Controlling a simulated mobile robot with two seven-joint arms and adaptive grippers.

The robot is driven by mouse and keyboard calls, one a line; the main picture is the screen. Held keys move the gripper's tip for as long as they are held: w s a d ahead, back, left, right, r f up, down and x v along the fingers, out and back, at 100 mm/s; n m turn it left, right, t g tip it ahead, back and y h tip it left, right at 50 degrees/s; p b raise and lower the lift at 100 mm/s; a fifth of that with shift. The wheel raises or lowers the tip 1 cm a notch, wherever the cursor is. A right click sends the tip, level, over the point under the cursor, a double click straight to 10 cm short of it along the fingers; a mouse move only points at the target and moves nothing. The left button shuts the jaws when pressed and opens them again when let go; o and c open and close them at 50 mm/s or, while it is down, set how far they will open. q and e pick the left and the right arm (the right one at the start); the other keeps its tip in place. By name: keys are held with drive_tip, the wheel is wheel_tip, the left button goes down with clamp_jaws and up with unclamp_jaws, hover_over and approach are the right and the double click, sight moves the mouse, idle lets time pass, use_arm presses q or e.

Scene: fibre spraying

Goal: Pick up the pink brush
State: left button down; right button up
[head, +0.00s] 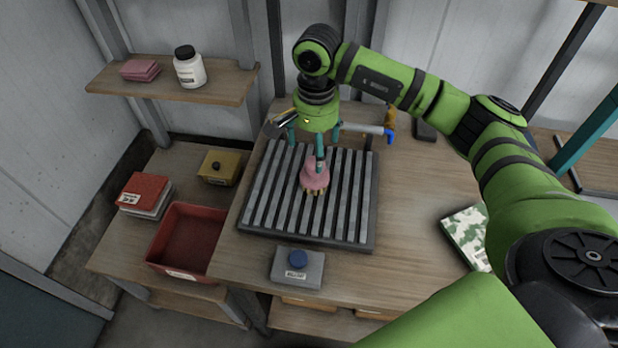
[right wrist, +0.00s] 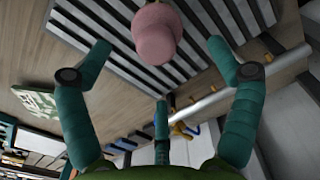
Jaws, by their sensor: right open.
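The pink brush (head: 315,177) stands on the slatted metal grate (head: 262,222) on the workbench, its pale bristles toward the slats. It also shows in the right wrist view (right wrist: 157,32), at the top, between two fingers. My right gripper (head: 318,140) points down over the grate, just behind and above the brush. One teal finger overlaps the brush's top in the head view; I cannot tell whether they touch. In the right wrist view, the gripper (right wrist: 160,75) has its teal fingers spread wide with nothing held. My left gripper is not in view.
A grey box with a blue knob (head: 297,267) stands in front of the grate. A red bin (head: 188,240), a yellow box (head: 220,167) and red and white blocks (head: 144,193) are at left. A silver cylinder (head: 362,128) lies behind.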

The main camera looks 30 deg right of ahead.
sight(315, 174)
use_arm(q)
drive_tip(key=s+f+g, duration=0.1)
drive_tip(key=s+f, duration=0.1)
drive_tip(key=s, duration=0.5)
use_arm(e)
drive_tip(key=f, duration=0.2)
drive_tip(key=shift+s+f, duration=0.3)
drive_tip(key=shift+f, duration=0.05)
wheel_tip(315, 174, down, 4)
drive_tip(key=shift+p, duration=1.25)
wheel_tip(315, 174, down, 2)
drive_tip(key=shift+w+f, duration=0.2)
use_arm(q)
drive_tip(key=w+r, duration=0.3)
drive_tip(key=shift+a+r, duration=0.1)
use_arm(e)
drive_tip(key=c, duration=1.3)
